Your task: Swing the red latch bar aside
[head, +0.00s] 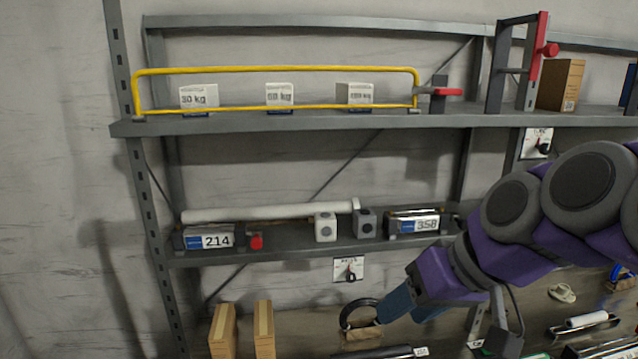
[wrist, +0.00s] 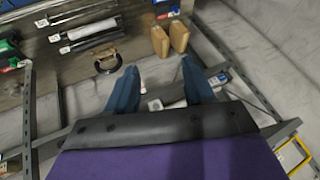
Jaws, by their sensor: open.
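A tall upright red bar (head: 538,62) with a round red knob stands on a grey frame at the right of the top shelf. A shorter red bar (head: 447,92) lies level on a dark bracket at the right end of the yellow guard rail (head: 275,70). I cannot tell which of the two is the latch bar. My gripper (head: 398,307) is low in the head view, well below the top shelf and apart from both. In the wrist view its two blue fingers (wrist: 160,88) are spread, with nothing held between them. Neither red bar is clear there.
The yellow rail fronts several white weight boxes (head: 280,95) on the top shelf (head: 300,122). The middle shelf (head: 290,248) holds a white tube (head: 265,212), small blocks and labelled units. A black ring (head: 358,312) and brown boxes (head: 263,328) are below, near my gripper.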

